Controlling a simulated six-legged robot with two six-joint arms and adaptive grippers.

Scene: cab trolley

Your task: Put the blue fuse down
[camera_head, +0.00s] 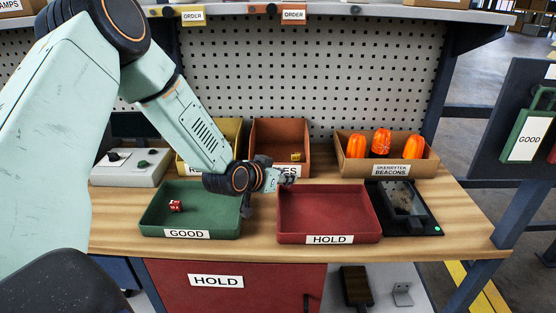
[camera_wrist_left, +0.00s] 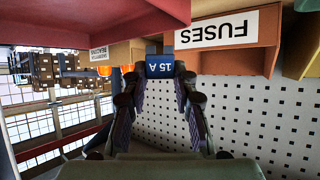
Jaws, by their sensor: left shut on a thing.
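My left gripper (camera_head: 286,180) is over the bench, at the back left corner of the red HOLD tray (camera_head: 330,240). In the wrist view the left gripper (camera_wrist_left: 160,76) is shut on the blue fuse (camera_wrist_left: 160,66), which is marked 15 A and appears upside down. In the head view I cannot make out the blue fuse. The green GOOD tray (camera_head: 150,226) is left of the red tray and holds a red fuse (camera_head: 175,206). The orange-brown fuses bin (camera_head: 280,130) stands behind the gripper with a small yellow fuse (camera_head: 296,156) in it. My right gripper is not in view.
A cardboard box (camera_head: 432,165) of orange beacons stands at the back right. A black device (camera_head: 404,205) is right of the red tray, and a grey tester (camera_head: 128,170) is at the left. A yellow bin (camera_head: 232,128) is partly behind my arm. The red tray looks empty.

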